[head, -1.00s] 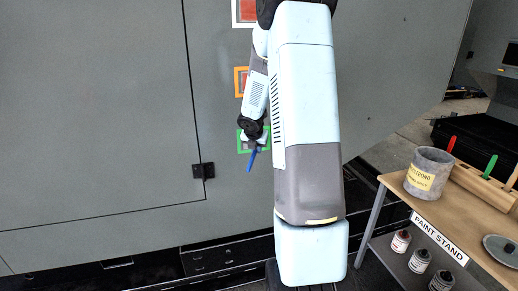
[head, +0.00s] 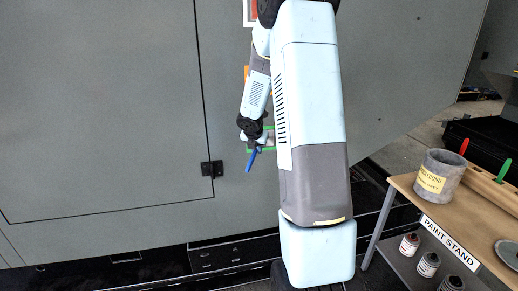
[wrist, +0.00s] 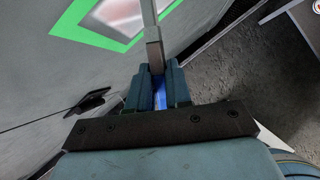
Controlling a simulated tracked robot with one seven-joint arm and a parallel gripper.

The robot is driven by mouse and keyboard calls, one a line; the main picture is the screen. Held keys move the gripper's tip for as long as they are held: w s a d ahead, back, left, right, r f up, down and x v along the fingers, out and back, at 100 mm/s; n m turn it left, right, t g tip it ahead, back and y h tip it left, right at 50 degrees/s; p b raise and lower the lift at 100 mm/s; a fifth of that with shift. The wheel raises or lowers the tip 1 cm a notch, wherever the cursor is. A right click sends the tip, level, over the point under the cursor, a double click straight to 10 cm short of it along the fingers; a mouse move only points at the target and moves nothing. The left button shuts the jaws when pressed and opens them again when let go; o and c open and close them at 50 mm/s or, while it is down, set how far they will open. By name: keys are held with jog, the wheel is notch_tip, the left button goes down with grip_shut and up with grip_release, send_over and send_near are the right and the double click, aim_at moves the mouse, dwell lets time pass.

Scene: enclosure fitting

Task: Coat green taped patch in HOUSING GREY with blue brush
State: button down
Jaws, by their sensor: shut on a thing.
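My gripper (head: 254,143) is shut on the blue brush (head: 251,160), whose blue handle points down in the head view. In the wrist view my gripper (wrist: 158,92) grips the blue handle (wrist: 160,100), and the metal ferrule (wrist: 154,50) runs up out of frame. The bristles are out of view. The green taped patch (head: 262,149) on the grey wall is partly hidden behind my arm. In the wrist view its green tape (wrist: 70,22) frames a whitish area with a pinkish-red middle, left of the brush. I cannot tell whether the brush touches the wall.
An orange taped patch (head: 247,72) and a white-edged red patch (head: 249,12) are above, partly hidden. A black latch (head: 211,169) sticks out lower left. The paint stand (head: 445,234) at right holds a grey pot (head: 440,172) and a rack with red and green handles.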

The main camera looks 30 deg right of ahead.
jog(key=shift+w+a, duration=0.65)
jog(key=shift+a, duration=1.6)
jog(key=shift+s+d, duration=1.5)
jog(key=shift+d, duration=3.6)
jog(key=w+a, duration=0.3)
jog(key=a, duration=0.7)
jog(key=shift+a, duration=0.1)
jog(key=shift+s+a, duration=0.25)
jog(key=shift+s, duration=0.7)
jog(key=shift+s+a, duration=0.25)
jog(key=shift+s, duration=0.65)
jog(key=shift+s+a, duration=0.25)
jog(key=shift+s, duration=0.7)
